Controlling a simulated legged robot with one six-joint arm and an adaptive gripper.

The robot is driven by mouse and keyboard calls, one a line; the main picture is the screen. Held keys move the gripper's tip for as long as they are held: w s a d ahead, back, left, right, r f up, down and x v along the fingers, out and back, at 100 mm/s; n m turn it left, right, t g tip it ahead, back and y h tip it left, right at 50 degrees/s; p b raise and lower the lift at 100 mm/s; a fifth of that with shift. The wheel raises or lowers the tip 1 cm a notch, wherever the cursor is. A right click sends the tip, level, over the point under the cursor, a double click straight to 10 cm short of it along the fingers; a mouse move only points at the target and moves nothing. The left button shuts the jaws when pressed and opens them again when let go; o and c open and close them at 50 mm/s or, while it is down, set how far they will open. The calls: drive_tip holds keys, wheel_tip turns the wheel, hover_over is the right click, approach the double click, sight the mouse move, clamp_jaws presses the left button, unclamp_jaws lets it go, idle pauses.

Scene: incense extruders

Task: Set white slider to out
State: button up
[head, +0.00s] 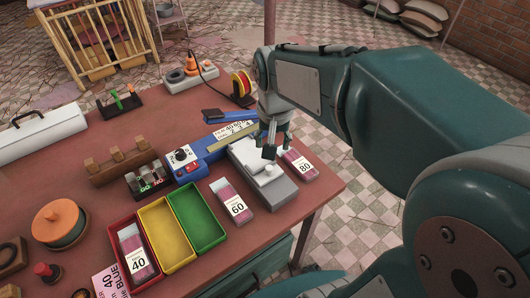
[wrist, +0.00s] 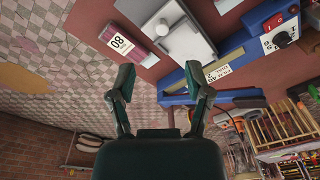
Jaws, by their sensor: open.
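The white slider (head: 264,176) is a pale plate with a small round knob, set in a grey block near the table's right edge. In the wrist view the slider (wrist: 188,42) and its knob show at the top, beyond my fingertips. My gripper (head: 277,146) is over the block's far part in the head view, and its fingers hide some of the slider. In the wrist view my gripper (wrist: 158,72) has its fingers wide apart with nothing between them. I cannot tell how far above the block the fingertips are.
A blue device (head: 212,147) with a dial and red switch lies left of the block. Labelled packs "60" (head: 231,194) and "80" (head: 300,166) lie on either side. Red, yellow (head: 167,235) and green trays stand nearer, the red one holding pack "40" (head: 134,252).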

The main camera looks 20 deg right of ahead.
sight(269, 167)
drive_tip(key=shift+m+g, duration=0.5)
drive_tip(key=shift+m, duration=0.1)
drive_tip(key=w+f, duration=0.1)
drive_tip(key=f, duration=0.3)
drive_tip(key=w+f, duration=0.1)
drive_tip(key=f, duration=0.3)
drive_tip(key=w+f, duration=0.1)
drive_tip(key=f, duration=0.4)
drive_tip(key=shift+w+d, duration=0.1)
drive_tip(key=shift+d, duration=0.1)
clamp_jaws()
